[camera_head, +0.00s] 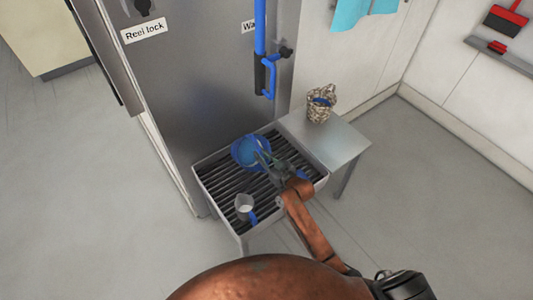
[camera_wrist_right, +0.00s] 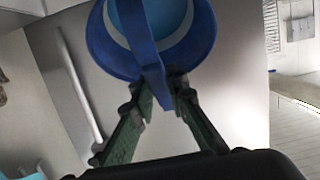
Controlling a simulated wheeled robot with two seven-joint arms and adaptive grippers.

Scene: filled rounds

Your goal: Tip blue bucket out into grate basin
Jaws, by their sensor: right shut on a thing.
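The blue bucket (camera_head: 243,152) is over the far part of the grate basin (camera_head: 226,181), near the grey metal panel. Its round, lighter blue inside shows in the head view. My right gripper (camera_head: 267,162) reaches in from the lower right and is shut on the bucket's blue handle. In the right wrist view, the green fingers (camera_wrist_right: 164,88) close on that handle, with the bucket (camera_wrist_right: 105,48) beyond them. I cannot tell whether the light blue inside is water, or how far the bucket is tilted. My left gripper is out of view.
A white jug (camera_head: 243,203) with a blue handle stands on the basin's near left part. A blue pipe with a handle (camera_head: 269,78) hangs above the basin.

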